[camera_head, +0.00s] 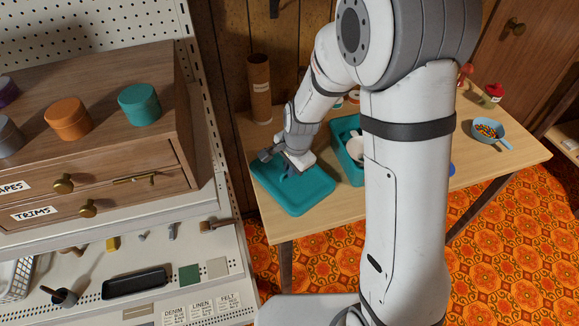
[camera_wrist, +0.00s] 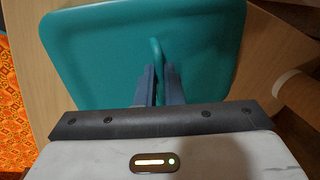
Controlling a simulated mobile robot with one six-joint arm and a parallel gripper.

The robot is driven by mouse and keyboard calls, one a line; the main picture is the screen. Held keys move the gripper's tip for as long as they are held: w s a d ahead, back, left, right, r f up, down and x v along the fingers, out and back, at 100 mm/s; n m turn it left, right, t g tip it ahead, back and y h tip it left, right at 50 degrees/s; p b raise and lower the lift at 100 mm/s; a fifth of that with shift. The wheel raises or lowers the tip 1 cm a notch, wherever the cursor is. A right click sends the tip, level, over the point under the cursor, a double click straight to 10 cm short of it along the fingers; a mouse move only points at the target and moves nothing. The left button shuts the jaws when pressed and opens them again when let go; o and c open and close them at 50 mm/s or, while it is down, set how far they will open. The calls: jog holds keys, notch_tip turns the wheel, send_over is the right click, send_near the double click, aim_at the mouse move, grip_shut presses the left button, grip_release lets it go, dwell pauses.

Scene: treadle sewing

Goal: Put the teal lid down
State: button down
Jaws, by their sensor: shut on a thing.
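The teal lid (camera_head: 304,197) is a flat rounded rectangle at the left end of the wooden table (camera_head: 330,220) in the head view. It fills much of the wrist view (camera_wrist: 90,50), with a thin upright teal handle in its middle. My gripper (camera_head: 287,170) is over the lid, and its two fingers (camera_wrist: 158,88) are shut on that handle. The lid looks level and low over the tabletop; I cannot tell whether it touches it. A teal box (camera_head: 349,160) stands just right of the lid, open at the top with a pale item inside, partly hidden by my arm.
A brown cardboard tube (camera_head: 260,88) stands behind the lid. A blue pan (camera_head: 487,133) of colourful bits and a red-topped jar (camera_head: 491,95) are at the table's right. A wooden drawer cabinet (camera_head: 110,150) and pegboard shelf are at the left. My arm hides the table's middle.

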aim_at(296, 181)
jog(key=shift+f, duration=0.1)
jog(key=c, duration=2)
grip_release()
jog(key=o, duration=0.4)
jog(key=shift+o, duration=0.2)
notch_tip(296, 181, up, 12)
jog(key=s+d+p, duration=0.1)
jog(key=s+d, duration=0.1)
jog(key=s+d+r+n, duration=0.3)
jog(key=s+d+n, duration=0.2)
jog(key=s, duration=0.3)
jog(key=s+d+r+n+h, duration=0.1)
jog(key=s+d+r+n, duration=0.3)
jog(key=s+d, duration=0.3)
jog(key=shift+s+d+n+t, duration=0.2)
jog(key=shift+s+n+t, duration=0.1)
jog(key=shift+s+n, duration=0.4)
